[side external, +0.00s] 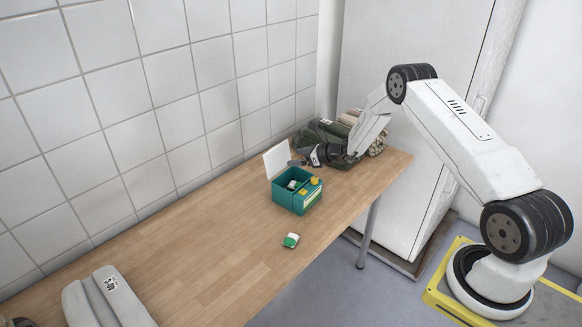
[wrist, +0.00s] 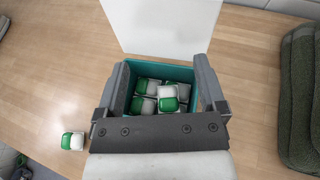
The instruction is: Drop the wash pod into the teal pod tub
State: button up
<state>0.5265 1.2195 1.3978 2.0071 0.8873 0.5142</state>
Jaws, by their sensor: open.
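The teal pod tub (side external: 311,199) stands on the wooden table with its white lid (side external: 278,160) raised. In the wrist view the tub (wrist: 183,73) lies below and between my fingers, with several green-and-white pods (wrist: 146,87) inside. One pod (wrist: 168,98) there looks higher than the others; I cannot tell whether it rests on them. Another green-and-white wash pod (side external: 290,240) lies on the table in front of the tub; it shows at lower left in the wrist view (wrist: 73,141). My gripper (wrist: 161,65) is open above the tub, its fingers apart.
Dark green folded cloths (side external: 335,129) are stacked behind my gripper at the table's far end. A grey object with a label (side external: 100,297) lies at the near left. A tiled wall borders the table. The wooden tabletop (side external: 205,238) between is clear.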

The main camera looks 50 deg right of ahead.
jog(key=shift+v, duration=3.45)
jog(key=shift+a+r+n, duration=0.15)
jog(key=shift+a+n, duration=0.15)
jog(key=shift+a, duration=0.1)
jog(key=s+a+r+n+g+y, duration=0.1)
jog(key=s+a+r+n+g, duration=0.3)
jog(key=a+n, duration=0.35)
jog(key=s+a+r+n+g+y, duration=0.1)
jog(key=s+a+n+g, duration=0.45)
jog(key=a, duration=0.25)
jog(key=s+a+r+n+h, duration=0.2)
jog(key=s+r+n+h, duration=0.1)
jog(key=s+n, duration=0.4)
jog(key=s+a+r+n+h, duration=0.3)
jog(key=s+n, duration=0.5)
jog(key=n, duration=0.3)
jog(key=shift+s+a+n+g, duration=0.2)
jog(key=shift+a+n+g, duration=0.1)
jog(key=shift+a+g, duration=0.05)
